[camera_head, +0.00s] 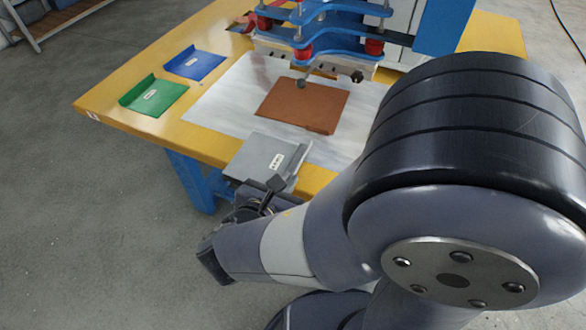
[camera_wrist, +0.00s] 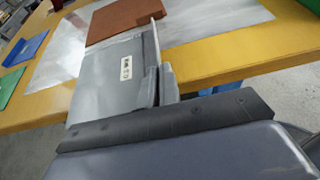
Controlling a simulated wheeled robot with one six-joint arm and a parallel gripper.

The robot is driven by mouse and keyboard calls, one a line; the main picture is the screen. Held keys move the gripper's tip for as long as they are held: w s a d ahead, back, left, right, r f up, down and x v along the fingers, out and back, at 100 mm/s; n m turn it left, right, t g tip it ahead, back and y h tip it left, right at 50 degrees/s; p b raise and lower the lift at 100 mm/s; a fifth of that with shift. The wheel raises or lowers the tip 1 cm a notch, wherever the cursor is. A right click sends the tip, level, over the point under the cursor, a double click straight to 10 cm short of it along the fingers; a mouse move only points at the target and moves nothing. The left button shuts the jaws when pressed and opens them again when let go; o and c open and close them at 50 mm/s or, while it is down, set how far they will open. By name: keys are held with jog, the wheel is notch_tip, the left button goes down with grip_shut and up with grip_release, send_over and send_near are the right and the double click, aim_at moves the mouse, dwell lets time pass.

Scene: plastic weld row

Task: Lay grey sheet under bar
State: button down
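The grey sheet (camera_head: 260,157) is a flat piece with an upturned edge and a white label. My gripper (camera_head: 279,184) is shut on that upturned edge, and in the wrist view the two fingers (camera_wrist: 160,86) pinch it. The grey sheet (camera_wrist: 100,78) is over the table's front edge, its far end close to the brown pad. I cannot tell whether it touches the table. The bar (camera_head: 310,63) of the blue press crosses above the back of the brown pad (camera_head: 302,104). The space under the bar is partly hidden.
A green sheet (camera_head: 152,98) and a blue sheet (camera_head: 195,65) with upturned edges lie at the left of the yellow table (camera_head: 115,75). The brown pad lies on a pale plate (camera_head: 217,105).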

jog(key=s+a+p, duration=0.1)
jog(key=s+a, duration=0.3)
jog(key=s, duration=0.5)
jog(key=shift+s, duration=0.15)
jog(key=shift+p, duration=0.3)
